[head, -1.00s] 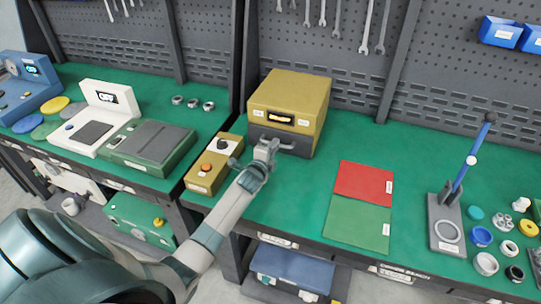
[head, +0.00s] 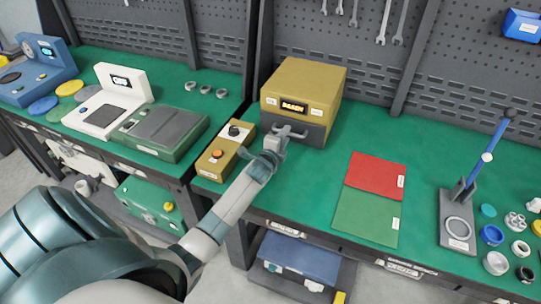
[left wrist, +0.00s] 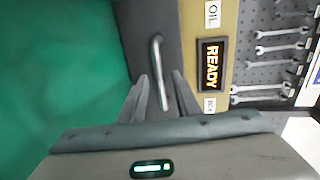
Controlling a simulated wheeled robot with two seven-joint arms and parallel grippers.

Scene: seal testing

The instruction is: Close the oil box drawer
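The yellow oil box (head: 295,82) stands at the back of the green bench, its display lit with the word READY. Its dark grey drawer (head: 314,137) is at the bottom of the front face and looks flush or nearly flush with it. My left gripper (head: 281,136) is in front of the drawer, at the left part of its handle. In the left wrist view, the grey bar handle (left wrist: 157,62) runs between the two fingers of my left gripper (left wrist: 161,82), with gaps visible beside it. The fingers are apart. My right gripper is out of view.
A yellow control box (head: 222,150) with an orange button stands left of the oil box. Red (head: 375,176) and green (head: 366,216) mats lie to the right. A stand with a blue lever (head: 488,157) and several rings are further right.

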